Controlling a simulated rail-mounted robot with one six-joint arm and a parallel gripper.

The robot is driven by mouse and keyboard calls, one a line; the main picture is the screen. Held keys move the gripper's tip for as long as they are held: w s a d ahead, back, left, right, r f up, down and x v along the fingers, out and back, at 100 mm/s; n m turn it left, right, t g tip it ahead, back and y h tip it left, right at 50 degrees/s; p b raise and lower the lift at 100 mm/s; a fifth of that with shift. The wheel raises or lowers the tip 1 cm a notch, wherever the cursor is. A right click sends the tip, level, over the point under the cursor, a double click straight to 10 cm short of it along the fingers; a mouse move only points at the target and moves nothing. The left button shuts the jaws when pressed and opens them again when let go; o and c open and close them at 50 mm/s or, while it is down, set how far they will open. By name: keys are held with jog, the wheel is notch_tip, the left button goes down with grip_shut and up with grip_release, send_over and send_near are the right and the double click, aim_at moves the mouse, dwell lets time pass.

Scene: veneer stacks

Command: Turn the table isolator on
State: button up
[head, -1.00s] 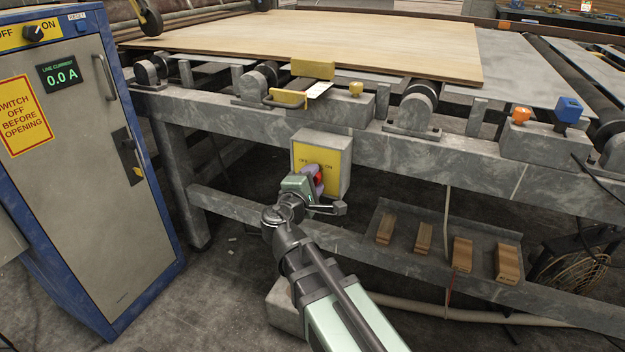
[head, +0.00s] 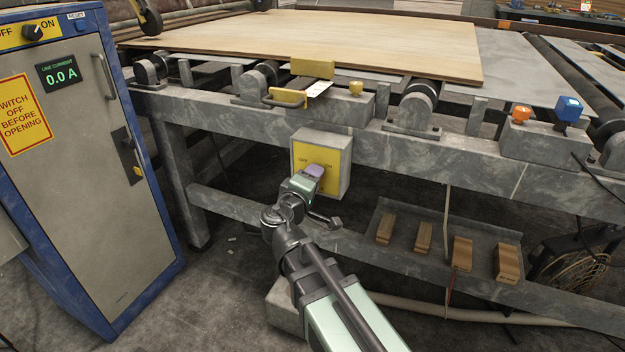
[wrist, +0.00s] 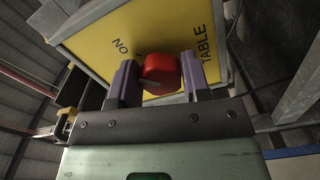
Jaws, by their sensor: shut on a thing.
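The table isolator (head: 301,149) is a grey box with a yellow face on the table's front beam. In the wrist view the isolator's yellow face (wrist: 95,45) appears turned, with ON and TABLE lettering. The red knob (wrist: 160,70) sits between the two purple fingers of my gripper (wrist: 160,82), which are shut on it. A small grey mark shows on the knob; I cannot tell which position it points to.
A blue-edged cabinet (head: 90,170) with its own OFF/ON switch and a 0.0 A display stands left. A veneer sheet (head: 330,40) lies on the table above. A low shelf (head: 380,215) with several wooden blocks is right of my arm.

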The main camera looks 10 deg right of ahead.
jog(key=o, duration=0.9)
jog(key=shift+s+a, duration=0.1)
